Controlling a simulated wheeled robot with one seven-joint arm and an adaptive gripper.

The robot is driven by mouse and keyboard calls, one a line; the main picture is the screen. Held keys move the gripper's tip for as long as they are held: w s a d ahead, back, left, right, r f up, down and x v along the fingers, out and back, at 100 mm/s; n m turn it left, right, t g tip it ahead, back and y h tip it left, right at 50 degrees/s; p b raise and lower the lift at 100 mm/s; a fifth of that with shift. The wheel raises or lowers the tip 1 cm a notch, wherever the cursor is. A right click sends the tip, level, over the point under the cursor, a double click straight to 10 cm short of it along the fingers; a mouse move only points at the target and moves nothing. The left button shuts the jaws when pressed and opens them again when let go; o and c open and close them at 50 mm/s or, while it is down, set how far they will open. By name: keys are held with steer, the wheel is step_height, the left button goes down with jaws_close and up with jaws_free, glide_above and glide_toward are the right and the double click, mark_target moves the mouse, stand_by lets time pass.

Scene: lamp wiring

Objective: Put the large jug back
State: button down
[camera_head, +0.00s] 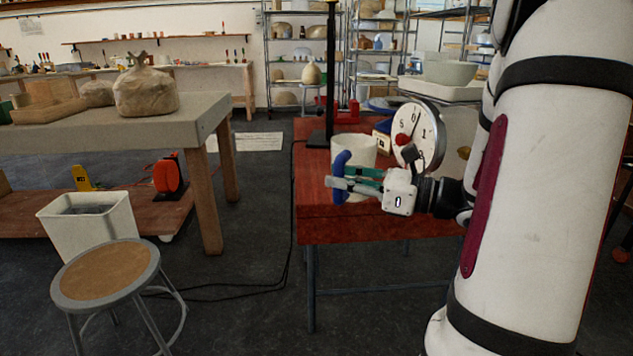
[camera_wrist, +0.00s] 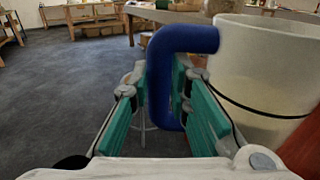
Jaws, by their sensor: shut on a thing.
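The large jug (camera_head: 354,146) is a pale, whitish vessel with a thick blue handle (camera_head: 340,176). It is at the front left part of the red table, upright. In the wrist view the jug's body (camera_wrist: 262,70) fills the right side, with a dark line around it, and the blue handle (camera_wrist: 160,75) stands between my fingers. My gripper (camera_head: 352,182) comes in from the right and is shut on the handle, its green-padded fingers on either side. Whether the jug's base touches the table is hidden behind my gripper.
The red table (camera_head: 320,222) carries a dial scale (camera_head: 418,134) with a white bowl (camera_head: 450,73) on top, and a black upright post (camera_head: 330,80). A stool (camera_head: 106,272), a white bin (camera_head: 88,225) and a workbench (camera_head: 150,125) stand left. Floor between is open, with cables.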

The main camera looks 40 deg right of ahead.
steer(key=w+d+f+b, duration=0.1)
steer(key=w, duration=0.3)
steer(key=w+f+b, duration=0.1)
steer(key=w, duration=0.4)
steer(key=w+d+f+b, duration=0.1)
steer(key=w+f+b, duration=0.1)
steer(key=w, duration=0.2)
steer(key=shift+w+d, duration=0.35)
steer(key=shift+f, duration=0.15)
steer(key=shift+f, duration=0.1)
steer(key=c, duration=1.5)
jaws_free()
steer(key=shift+f, duration=0.1)
steer(key=shift+f+b, duration=0.1)
steer(key=shift+b, duration=0.35)
